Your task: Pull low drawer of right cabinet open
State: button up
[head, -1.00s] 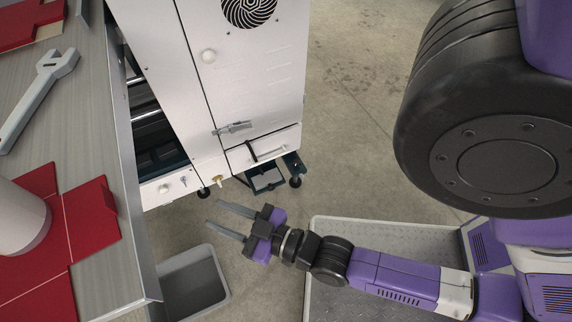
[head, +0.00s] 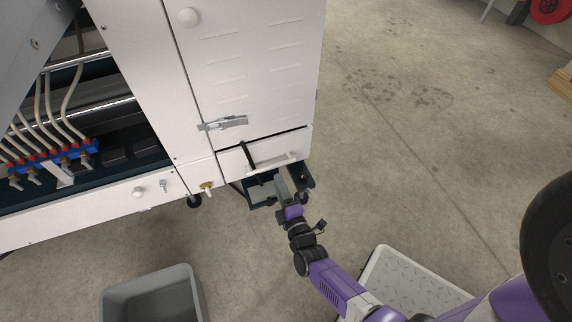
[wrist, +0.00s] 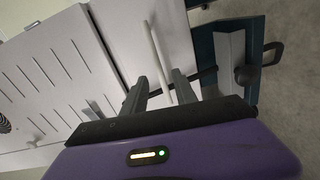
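The right cabinet (head: 255,75) is white, with a latched door above a low drawer (head: 233,165). The drawer has a pale bar handle (head: 272,163) across its front, and its front looks flush with the cabinet. My gripper (head: 283,178) is at the handle, reaching up from below. In the wrist view, the gripper (wrist: 160,90) has its two grey fingers apart, with the white handle bar (wrist: 156,50) running between them. I cannot tell whether either finger touches the bar. In the head view the fingers partly overlap and hide each other.
A metal latch (head: 223,123) is on the door above. A dark frame (head: 262,196) with castors sits under the cabinet. A grey bin (head: 152,296) stands at lower left.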

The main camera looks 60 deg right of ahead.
aim_at(271, 166)
jog(key=shift+n, duration=0.4)
jog(key=b+x, duration=0.3)
jog(key=x, duration=0.5)
jog(key=shift+r, duration=0.1)
jog(key=shift+s, duration=0.1)
grip_shut()
dwell(0.9)
